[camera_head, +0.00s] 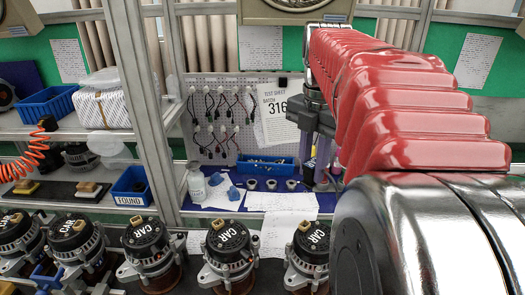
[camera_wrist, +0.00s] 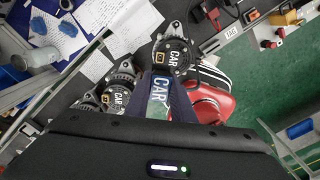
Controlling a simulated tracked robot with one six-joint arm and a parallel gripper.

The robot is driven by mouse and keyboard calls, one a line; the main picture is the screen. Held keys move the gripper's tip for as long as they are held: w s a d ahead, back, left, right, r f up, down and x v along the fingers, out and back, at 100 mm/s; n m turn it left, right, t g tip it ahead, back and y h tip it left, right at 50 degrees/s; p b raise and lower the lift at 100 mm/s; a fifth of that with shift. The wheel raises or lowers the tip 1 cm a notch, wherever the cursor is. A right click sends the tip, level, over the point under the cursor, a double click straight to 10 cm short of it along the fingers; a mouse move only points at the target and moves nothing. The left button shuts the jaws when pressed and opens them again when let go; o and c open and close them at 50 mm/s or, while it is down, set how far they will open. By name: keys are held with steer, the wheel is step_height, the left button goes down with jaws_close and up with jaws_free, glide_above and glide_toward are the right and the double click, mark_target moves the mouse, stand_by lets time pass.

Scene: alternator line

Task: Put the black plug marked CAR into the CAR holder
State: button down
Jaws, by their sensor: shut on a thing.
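The plug marked CAR (camera_wrist: 160,93) shows in the wrist view between the dark fingers of my gripper (camera_wrist: 164,84), which is shut on it. Its lettering faces the wrist camera. In the head view my gripper (camera_head: 317,165) hangs pointing down at the right end of the blue mat (camera_head: 225,207); the plug cannot be made out there. Three small grey round holders (camera_head: 271,184) stand in a row on the mat, left of my gripper. Their labels are too small to read, so I cannot tell which is CAR.
Several alternators (camera_head: 229,248) line the front; some carry CAR lettering, one also under my gripper in the wrist view (camera_wrist: 173,55). A white bottle (camera_head: 196,184) and blue cloth (camera_head: 233,193) lie left of the holders. A blue bin (camera_head: 265,163) stands behind them. Papers (camera_head: 280,201) cover the mat's front.

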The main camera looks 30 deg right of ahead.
steer(key=w+a+f+m, duration=0.2)
steer(key=w+a+m, duration=0.2)
steer(key=w, duration=0.5)
steer(key=w+a+f+m, duration=0.3)
steer(key=w+m, duration=0.1)
steer(key=w, duration=0.4)
steer(key=w+a+f+m, duration=0.3)
steer(key=w+a, duration=0.3)
steer(key=a, duration=0.2)
steer(key=w+a+f+m, duration=0.4)
steer(key=w+a+m, duration=0.1)
steer(key=w+a, duration=0.2)
steer(key=shift+w+a+f+m, duration=0.25)
steer(key=shift+a+m, duration=0.15)
steer(key=shift+a, duration=0.2)
